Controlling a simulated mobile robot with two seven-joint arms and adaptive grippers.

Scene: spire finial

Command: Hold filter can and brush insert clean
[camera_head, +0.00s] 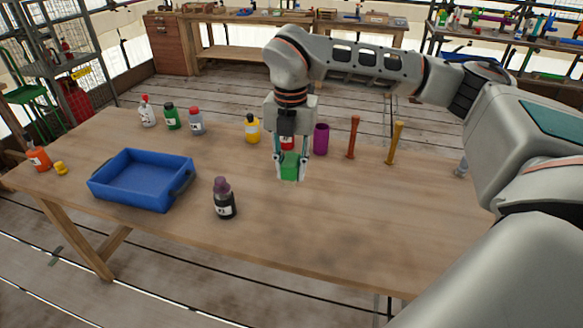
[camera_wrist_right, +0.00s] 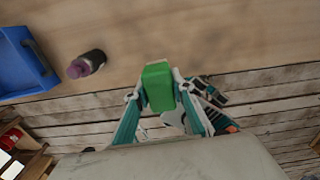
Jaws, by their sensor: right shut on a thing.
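My right gripper (camera_head: 290,172) comes down over the middle of the table, its teal fingers shut on a green block (camera_head: 289,164). The block also shows between the fingertips in the right wrist view (camera_wrist_right: 158,86). I cannot tell whether it touches the table or hangs just above it. A purple cylinder (camera_head: 320,139), possibly the filter can, stands upright to the right behind the gripper. A brown rod-like tool (camera_head: 353,137) and a tan one (camera_head: 395,143) stand further right; neither is clearly a brush. My left gripper is not in view.
A blue tray (camera_head: 118,192) sits on the table (camera_head: 330,225) at the left. A dark bottle with a purple cap (camera_head: 224,198) stands nearer the front. Several bottles, one yellow (camera_head: 252,129), line the back. The table's front right is clear.

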